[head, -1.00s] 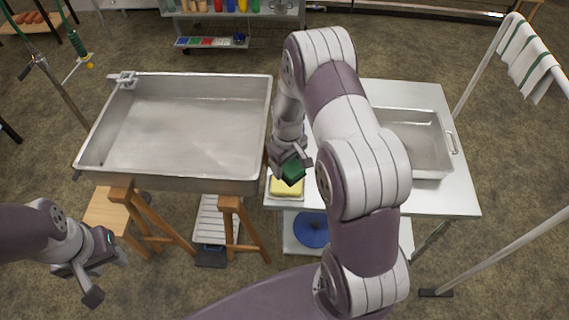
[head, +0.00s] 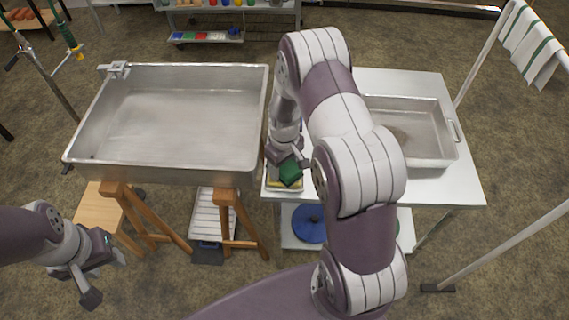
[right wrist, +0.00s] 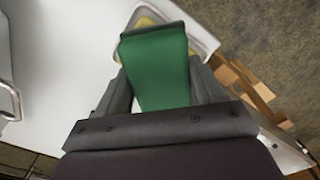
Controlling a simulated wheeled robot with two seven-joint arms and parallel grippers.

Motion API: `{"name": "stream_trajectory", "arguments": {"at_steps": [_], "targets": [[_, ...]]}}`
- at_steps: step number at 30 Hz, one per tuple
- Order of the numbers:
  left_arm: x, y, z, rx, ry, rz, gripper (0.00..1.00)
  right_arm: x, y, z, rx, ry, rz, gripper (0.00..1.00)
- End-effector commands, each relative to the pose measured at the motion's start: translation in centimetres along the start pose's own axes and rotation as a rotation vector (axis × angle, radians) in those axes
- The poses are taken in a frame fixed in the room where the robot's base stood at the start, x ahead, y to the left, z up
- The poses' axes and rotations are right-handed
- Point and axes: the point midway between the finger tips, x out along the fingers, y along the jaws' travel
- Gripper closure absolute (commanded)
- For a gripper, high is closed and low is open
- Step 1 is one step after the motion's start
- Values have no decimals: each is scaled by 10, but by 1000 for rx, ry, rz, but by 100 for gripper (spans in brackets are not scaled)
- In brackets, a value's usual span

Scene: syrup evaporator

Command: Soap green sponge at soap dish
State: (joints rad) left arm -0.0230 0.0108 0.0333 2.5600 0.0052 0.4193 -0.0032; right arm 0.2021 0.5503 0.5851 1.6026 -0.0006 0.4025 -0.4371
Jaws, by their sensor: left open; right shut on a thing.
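The green sponge (head: 290,173) is held in my right gripper (head: 287,160), which is shut on it; the sponge also fills the middle of the right wrist view (right wrist: 157,70). It is over the soap dish (head: 271,187), a pale tray with yellow soap (head: 283,184) in it, at the near left corner of the white table. The sponge covers much of the soap. Whether the two touch cannot be told. In the right wrist view the dish rim (right wrist: 197,30) shows behind the sponge. My left gripper (head: 104,283) is open and empty at the lower left, away from the tables.
A large metal pan (head: 170,125) on a wooden stand is left of the white table (head: 440,190). A smaller metal basin (head: 425,140) sits on the table's right. A rack with a striped towel (head: 530,45) stands at right. A wooden stool (head: 97,205) is below the pan.

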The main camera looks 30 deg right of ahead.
Motion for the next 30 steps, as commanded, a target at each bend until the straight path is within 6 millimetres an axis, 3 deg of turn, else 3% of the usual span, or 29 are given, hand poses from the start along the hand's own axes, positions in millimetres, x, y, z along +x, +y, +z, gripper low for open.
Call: {"name": "stream_trajectory", "arguments": {"at_steps": [30], "targets": [[7, 0, 1, 0, 0, 0, 57, 10, 0, 0, 0, -1, 0, 57]]}}
